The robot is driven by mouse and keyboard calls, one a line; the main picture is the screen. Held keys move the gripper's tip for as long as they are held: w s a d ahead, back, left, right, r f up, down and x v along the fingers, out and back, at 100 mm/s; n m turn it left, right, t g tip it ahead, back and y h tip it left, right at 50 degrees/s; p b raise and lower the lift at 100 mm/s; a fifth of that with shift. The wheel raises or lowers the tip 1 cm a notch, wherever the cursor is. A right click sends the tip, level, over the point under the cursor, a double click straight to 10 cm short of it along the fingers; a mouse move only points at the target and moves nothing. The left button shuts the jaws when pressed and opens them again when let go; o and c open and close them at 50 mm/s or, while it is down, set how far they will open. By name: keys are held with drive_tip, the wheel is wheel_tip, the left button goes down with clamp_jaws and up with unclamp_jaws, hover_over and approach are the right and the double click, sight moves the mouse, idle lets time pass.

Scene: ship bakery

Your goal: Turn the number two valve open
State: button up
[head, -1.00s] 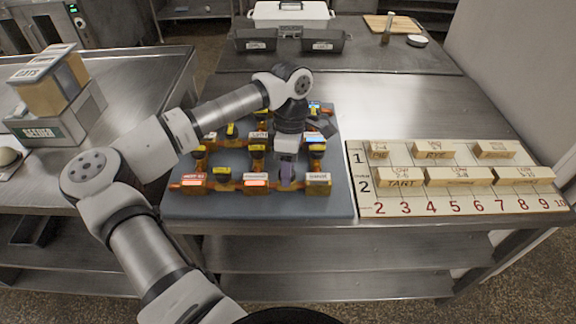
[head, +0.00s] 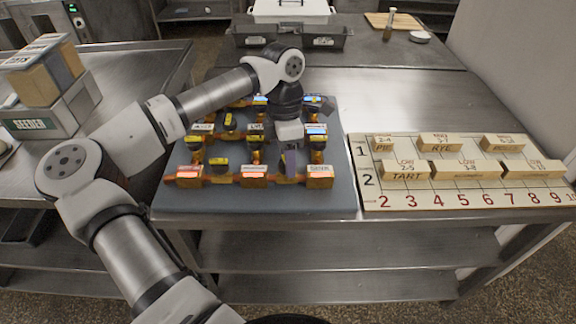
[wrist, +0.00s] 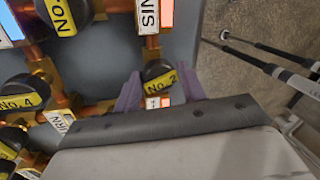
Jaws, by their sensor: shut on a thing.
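The number two valve (wrist: 158,75) is a round black knob with a yellow "No. 2" label, on a copper pipe in the wrist view. My gripper (wrist: 160,92) has its purple fingers on either side of this knob and is shut on it. In the head view my gripper (head: 291,163) points down at the lower right part of the grey valve board (head: 342,190) and hides the knob. The No. 4 valve (wrist: 25,93) and the No. 0 valve (wrist: 68,14) show to the left in the wrist view.
More valves and orange-labelled blocks (head: 254,172) stand close around my gripper on the board. A numbered wooden chart board (head: 450,202) with several wooden blocks lies to the right. Boxes (head: 45,75) stand on the left counter. Dark pans (head: 322,38) are behind.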

drive_tip(key=n+b, duration=0.2)
drive_tip(key=n+h+b, duration=0.1)
drive_tip(key=shift+w+a+n, duration=0.2)
drive_tip(key=shift+w+n, duration=0.05)
drive_tip(key=shift+n, duration=0.15)
drive_tip(key=n+t+b, duration=0.1)
drive_tip(key=n+b, duration=0.2)
drive_tip(key=shift+n+h, duration=0.3)
drive_tip(key=n+b, duration=0.2)
drive_tip(key=n, duration=0.1)
drive_tip(key=n+t+b, duration=0.1)
drive_tip(key=n+b, duration=0.1)
drive_tip(key=n, duration=0.1)
drive_tip(key=shift+s+a, duration=0.1)
drive_tip(key=shift+a, duration=0.1)
drive_tip(key=shift+r+n, duration=0.1)
drive_tip(key=shift+n, duration=0.2)
drive_tip(key=o, duration=0.9)
drive_tip(key=shift+s+a, duration=0.1)
drive_tip(key=shift+a, duration=0.05)
